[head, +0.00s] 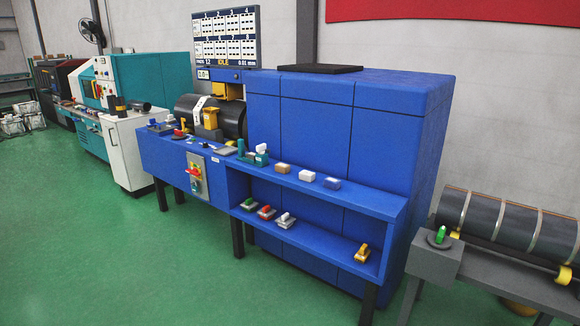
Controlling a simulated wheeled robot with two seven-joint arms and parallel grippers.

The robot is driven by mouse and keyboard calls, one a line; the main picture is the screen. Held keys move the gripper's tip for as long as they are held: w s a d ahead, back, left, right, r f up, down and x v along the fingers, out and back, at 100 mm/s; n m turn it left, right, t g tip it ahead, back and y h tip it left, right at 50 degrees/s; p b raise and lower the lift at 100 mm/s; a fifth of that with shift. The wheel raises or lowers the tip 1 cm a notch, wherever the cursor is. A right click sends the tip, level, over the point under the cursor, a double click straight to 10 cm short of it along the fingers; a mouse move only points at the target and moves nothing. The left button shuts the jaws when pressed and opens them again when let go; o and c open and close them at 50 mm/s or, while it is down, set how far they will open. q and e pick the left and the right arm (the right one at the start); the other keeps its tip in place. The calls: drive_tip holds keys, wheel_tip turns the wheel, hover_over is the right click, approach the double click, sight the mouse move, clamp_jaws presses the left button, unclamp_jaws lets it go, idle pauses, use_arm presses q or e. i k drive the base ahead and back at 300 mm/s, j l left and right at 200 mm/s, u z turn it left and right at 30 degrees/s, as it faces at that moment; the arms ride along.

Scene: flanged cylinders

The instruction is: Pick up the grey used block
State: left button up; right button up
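Neither of my grippers shows in the head view. I cannot tell for certain which thing is the grey used block. A small flat dark grey piece (225,151) lies on the left part of the blue machine's ledge. Three small blocks sit in a row on the upper ledge: a tan-topped one (283,168), a white one (306,176) and a blue-and-white one (332,184). On the lower shelf are pieces with green (249,203), red (266,211), white (286,219) and yellow (362,252) tops; the first three have greyish bases.
The blue machine (400,130) stands mid-view with a dark cylinder (232,118) at its left. A grey bench (500,270) at right bears a large banded cylinder (510,222) and a green-topped piece (440,235). The green floor (100,260) in front is clear.

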sight(251, 155)
drive_tip(key=i+z, duration=0.1)
drive_tip(key=i, duration=0.65)
drive_tip(key=i+j, duration=0.15)
drive_tip(key=i, duration=0.65)
drive_tip(key=i+j+z, duration=0.15)
drive_tip(key=i, duration=0.6)
